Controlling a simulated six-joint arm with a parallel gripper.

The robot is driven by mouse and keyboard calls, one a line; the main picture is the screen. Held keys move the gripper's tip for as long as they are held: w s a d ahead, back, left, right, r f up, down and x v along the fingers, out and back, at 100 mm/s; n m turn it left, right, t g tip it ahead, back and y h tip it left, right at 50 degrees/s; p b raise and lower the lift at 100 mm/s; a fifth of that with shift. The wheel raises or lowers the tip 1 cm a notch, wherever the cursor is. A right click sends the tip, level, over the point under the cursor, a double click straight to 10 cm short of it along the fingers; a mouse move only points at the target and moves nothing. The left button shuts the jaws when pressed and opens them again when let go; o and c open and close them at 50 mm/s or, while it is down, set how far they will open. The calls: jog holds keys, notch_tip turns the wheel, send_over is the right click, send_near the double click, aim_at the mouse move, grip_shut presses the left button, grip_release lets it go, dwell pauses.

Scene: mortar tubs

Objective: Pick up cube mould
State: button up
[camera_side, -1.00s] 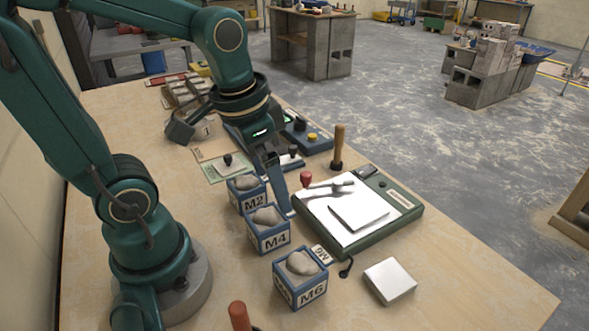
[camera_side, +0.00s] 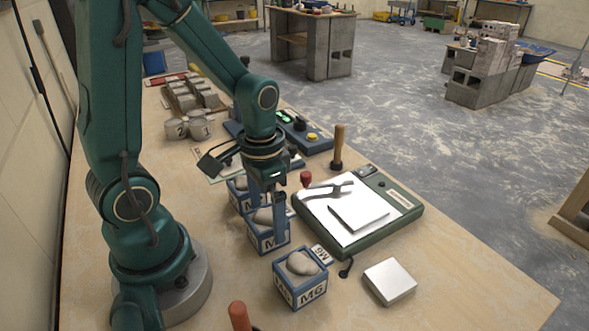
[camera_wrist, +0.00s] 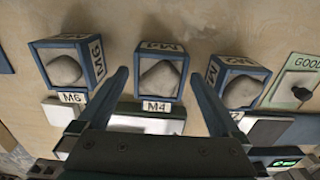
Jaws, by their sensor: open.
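Three blue cube moulds filled with grey mortar stand in a row on the bench. M6 (camera_side: 300,278) is nearest in the side view, M4 (camera_side: 266,240) is in the middle and M2 (camera_side: 240,192) is behind, partly hidden by my arm. My gripper (camera_side: 267,232) points down at M4, its fingers hiding part of that mould. In the wrist view my open gripper (camera_wrist: 158,78) has M4 (camera_wrist: 160,72) between its fingertips in the picture, with nothing held. M6 (camera_wrist: 68,66) is left and M2 (camera_wrist: 236,84) right. I cannot tell how far the fingertips are above M4.
A white block (camera_side: 390,281) lies in front. Small tags lie by the moulds.

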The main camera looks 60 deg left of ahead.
grip_shut()
jog(key=shift+r, duration=0.1)
dwell(0.3)
